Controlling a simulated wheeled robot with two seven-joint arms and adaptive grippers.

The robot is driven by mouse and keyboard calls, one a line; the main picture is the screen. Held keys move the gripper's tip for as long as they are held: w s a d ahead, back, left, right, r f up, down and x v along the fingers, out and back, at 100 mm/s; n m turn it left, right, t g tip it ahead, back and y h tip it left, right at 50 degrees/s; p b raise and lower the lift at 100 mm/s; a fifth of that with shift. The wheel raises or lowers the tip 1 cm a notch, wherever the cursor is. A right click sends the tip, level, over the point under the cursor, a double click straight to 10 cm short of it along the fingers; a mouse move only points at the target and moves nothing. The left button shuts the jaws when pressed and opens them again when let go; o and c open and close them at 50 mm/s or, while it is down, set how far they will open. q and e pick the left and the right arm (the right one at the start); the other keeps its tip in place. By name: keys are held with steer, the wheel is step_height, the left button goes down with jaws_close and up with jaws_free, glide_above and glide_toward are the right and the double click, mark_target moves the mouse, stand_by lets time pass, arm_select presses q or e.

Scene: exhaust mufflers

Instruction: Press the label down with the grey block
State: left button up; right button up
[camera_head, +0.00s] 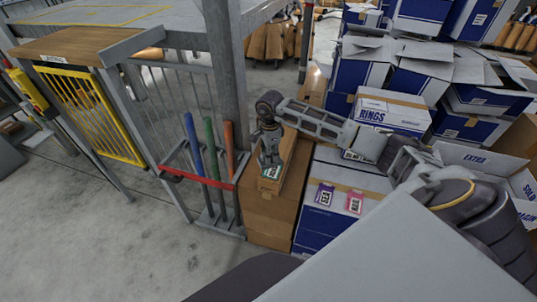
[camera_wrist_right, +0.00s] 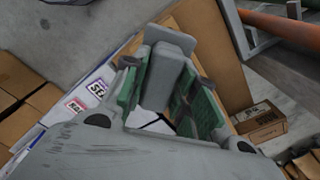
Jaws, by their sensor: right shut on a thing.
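My right gripper (camera_head: 270,163) points down over a narrow brown carton (camera_head: 267,206) in the head view. In the right wrist view its green-padded fingers (camera_wrist_right: 168,98) are shut on the grey block (camera_wrist_right: 163,75). A white patch (camera_wrist_right: 148,120) shows between the fingers below the block; it may be a label, but I cannot tell whether the block touches it. A purple label (camera_head: 324,194) and a pink label (camera_head: 355,202) lie on a white-and-blue box just right of the gripper. My left gripper is not in view.
The white-and-blue box (camera_head: 338,218) stands against the carton. More boxes, one marked RINGS (camera_head: 391,110), are stacked behind. A metal rack with blue, green and orange tubes (camera_head: 209,148) stands close on the left. The concrete floor at left is clear.

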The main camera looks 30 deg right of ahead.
steer(key=shift+d+n, duration=0.1)
steer(key=shift+n, duration=0.7)
